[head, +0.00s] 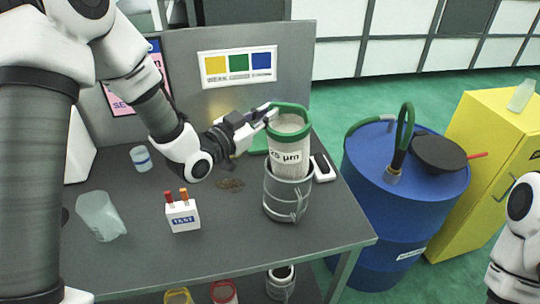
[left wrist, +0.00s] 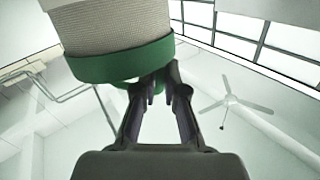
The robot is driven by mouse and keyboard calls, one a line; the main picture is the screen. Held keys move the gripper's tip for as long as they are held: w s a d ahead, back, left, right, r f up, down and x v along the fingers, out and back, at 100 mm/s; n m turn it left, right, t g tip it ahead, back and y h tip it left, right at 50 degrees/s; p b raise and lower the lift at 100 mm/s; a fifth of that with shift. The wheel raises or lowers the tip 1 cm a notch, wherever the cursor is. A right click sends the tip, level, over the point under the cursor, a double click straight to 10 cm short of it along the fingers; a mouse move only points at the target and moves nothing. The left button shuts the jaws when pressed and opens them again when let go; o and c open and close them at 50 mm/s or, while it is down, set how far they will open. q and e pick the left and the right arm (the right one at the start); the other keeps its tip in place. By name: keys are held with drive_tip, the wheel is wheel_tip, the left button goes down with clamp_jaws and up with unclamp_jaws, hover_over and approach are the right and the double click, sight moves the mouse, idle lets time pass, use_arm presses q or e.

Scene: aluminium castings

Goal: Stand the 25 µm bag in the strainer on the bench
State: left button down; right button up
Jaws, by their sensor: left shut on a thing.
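The 25 µm bag (head: 287,150) is a pale mesh sleeve with a green rim and a printed label. It is upright at the right part of the bench, its lower end hidden inside the mouth of the grey metal strainer (head: 284,205). I cannot tell how deep it reaches. The strainer stands on the bench top (head: 240,245). My left gripper (head: 270,113) is shut on the bag's green rim from the left. In the left wrist view the fingers (left wrist: 158,82) meet at the green rim of the bag (left wrist: 115,25). My right gripper is out of view.
A white device (head: 323,168) lies right behind the strainer. A blue drum (head: 400,215) stands beyond the right edge. The front middle is clear.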

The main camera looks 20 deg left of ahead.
sight(269, 152)
use_arm(q)
drive_tip(key=f, duration=0.2)
drive_tip(key=w+f, duration=0.1)
drive_tip(key=f, duration=0.2)
drive_tip(key=w+f+p, duration=0.1)
drive_tip(key=f, duration=0.1)
drive_tip(key=shift+w+f, duration=0.1)
drive_tip(key=shift+f, duration=0.05)
drive_tip(key=shift+s+f, duration=0.45)
drive_tip(key=shift+f, duration=0.05)
drive_tip(key=f, duration=0.2)
drive_tip(key=f+p, duration=0.1)
drive_tip(key=f, duration=0.1)
drive_tip(key=shift+w+f, duration=0.1)
drive_tip(key=shift+w, duration=0.25)
drive_tip(key=shift+s, duration=0.1)
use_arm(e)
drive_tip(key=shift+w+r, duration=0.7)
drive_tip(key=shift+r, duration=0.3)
use_arm(q)
drive_tip(key=c, duration=1.2)
unclamp_jaws()
drive_tip(key=shift+s, duration=0.15)
drive_tip(key=shift+c, duration=0.2)
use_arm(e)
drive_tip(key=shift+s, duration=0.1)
use_arm(q)
drive_tip(key=shift+a, duration=0.1)
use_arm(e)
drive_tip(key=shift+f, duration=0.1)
